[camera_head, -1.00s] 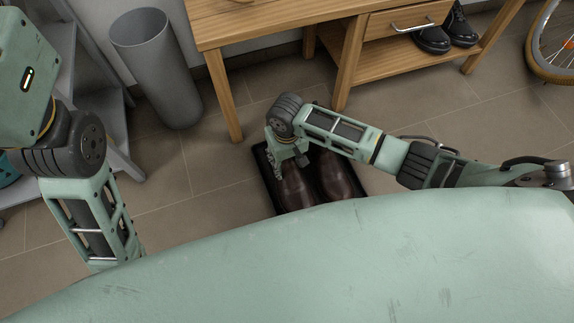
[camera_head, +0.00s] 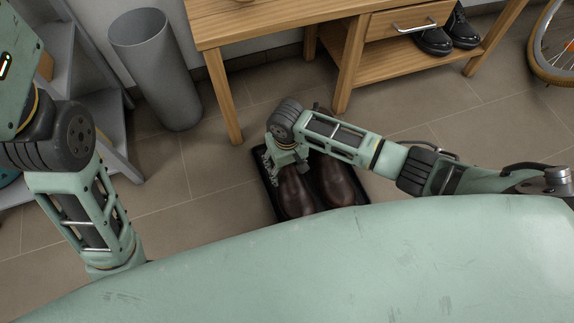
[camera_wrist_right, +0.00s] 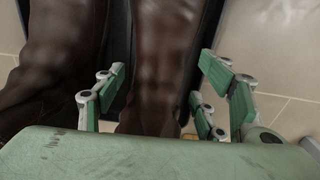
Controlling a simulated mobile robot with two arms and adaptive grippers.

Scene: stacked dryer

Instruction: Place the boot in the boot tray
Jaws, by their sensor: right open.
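Two dark brown boots stand side by side in a black boot tray (camera_head: 267,182) on the floor: a left boot (camera_head: 296,196) and a right boot (camera_head: 337,184). My right gripper (camera_head: 283,168) is low over the left boot in the head view. In the right wrist view its fingers (camera_wrist_right: 162,98) are open, one on each side of a boot shaft (camera_wrist_right: 160,60), with the other boot (camera_wrist_right: 55,55) at the left. Whether a finger touches the boot is unclear. My left arm shows at the left, but its gripper is out of view.
A wooden bench (camera_head: 290,22) with a drawer and lower shelf stands behind the tray. Black shoes (camera_head: 432,40) are on it at the right. A grey bin (camera_head: 158,75) and grey shelving (camera_head: 85,60) stand at the left. A bicycle wheel (camera_head: 545,65) is at the far right.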

